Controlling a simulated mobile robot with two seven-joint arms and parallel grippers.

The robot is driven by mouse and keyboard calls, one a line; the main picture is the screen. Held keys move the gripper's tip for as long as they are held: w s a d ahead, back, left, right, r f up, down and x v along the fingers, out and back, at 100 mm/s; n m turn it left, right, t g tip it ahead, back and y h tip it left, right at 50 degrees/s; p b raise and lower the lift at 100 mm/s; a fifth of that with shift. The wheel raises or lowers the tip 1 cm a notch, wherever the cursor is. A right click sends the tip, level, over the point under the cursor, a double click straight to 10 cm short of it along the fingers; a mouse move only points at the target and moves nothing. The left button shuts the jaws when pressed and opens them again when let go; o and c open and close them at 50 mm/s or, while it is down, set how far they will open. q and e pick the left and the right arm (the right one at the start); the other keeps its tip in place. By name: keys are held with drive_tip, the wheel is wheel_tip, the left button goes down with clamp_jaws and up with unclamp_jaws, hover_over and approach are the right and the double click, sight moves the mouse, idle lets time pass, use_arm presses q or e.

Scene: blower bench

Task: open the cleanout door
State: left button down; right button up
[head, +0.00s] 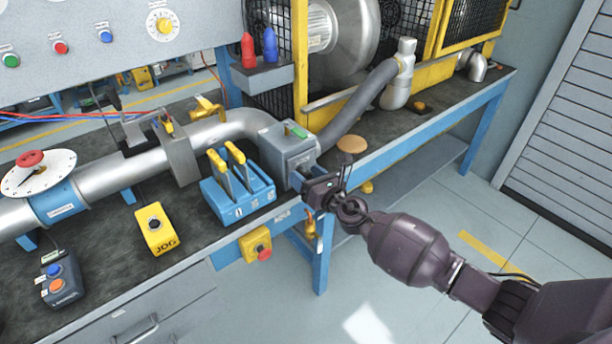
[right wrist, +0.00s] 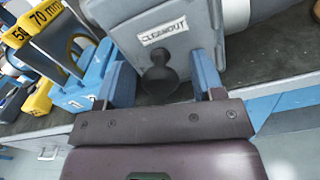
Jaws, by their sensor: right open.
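The cleanout box (head: 288,146) is a grey housing on the pipe at the bench's front edge, with a green patch on top. In the right wrist view its grey door (right wrist: 165,32) carries a CLEANOUT label and a dark round knob (right wrist: 164,78). The door looks closed. My right gripper (head: 307,182) is in front of the door; in the right wrist view its two blue-grey fingers (right wrist: 163,66) stand open, one on each side of the knob. I cannot tell whether they touch it. The knob is hidden in the head view. My left gripper is not in view.
A blue lever block (head: 238,197) with yellow-handled levers stands just left of the box. A yellow JOG box (head: 157,229) is farther left. A grey hose (head: 360,103) runs behind on the right. The floor (head: 400,305) in front is clear.

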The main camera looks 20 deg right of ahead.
drive_tip(key=shift+w, duration=0.2)
clamp_jaws()
idle(0.3)
